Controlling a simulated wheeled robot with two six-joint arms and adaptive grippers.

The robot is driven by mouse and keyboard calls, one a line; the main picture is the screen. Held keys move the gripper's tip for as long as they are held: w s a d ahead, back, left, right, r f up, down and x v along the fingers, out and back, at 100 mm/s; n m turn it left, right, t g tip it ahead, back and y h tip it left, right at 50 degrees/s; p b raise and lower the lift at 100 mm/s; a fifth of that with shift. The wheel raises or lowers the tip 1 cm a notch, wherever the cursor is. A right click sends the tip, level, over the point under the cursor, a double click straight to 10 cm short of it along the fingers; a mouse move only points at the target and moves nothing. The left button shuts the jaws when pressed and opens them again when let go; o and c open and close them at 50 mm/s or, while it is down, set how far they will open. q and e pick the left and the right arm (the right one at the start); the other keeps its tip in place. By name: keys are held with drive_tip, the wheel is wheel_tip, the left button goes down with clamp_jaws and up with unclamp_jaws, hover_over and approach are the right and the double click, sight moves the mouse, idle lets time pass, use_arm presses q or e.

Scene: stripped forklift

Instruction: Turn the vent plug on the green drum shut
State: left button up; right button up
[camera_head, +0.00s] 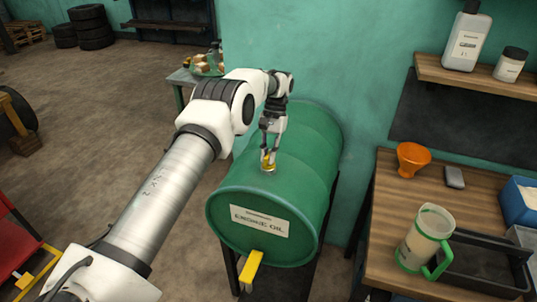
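The green drum (306,150) lies on its side on a dark stand, with an "ENGINE OIL" label on its front end. My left gripper (268,157) points down over the plug from above. Its fingertips are close together at the plug's sides and look shut on it; they hide part of it. A yellow tap (250,270) shows low on the drum's front end. My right gripper is not in view.
A wooden bench (385,225) at the right holds an orange funnel (411,160), a jug with a green handle (424,240) and a black tray (485,262). A shelf (480,77) with bottles hangs above it. The floor at the left is mostly open.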

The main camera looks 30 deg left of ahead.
sight(268, 154)
use_arm(q)
drive_tip(key=o, duration=0.4)
drive_tip(key=shift+f, duration=0.1)
wheel_tip(268, 154, up, 10)
drive_tip(key=shift+r, duration=0.1)
idle(0.4)
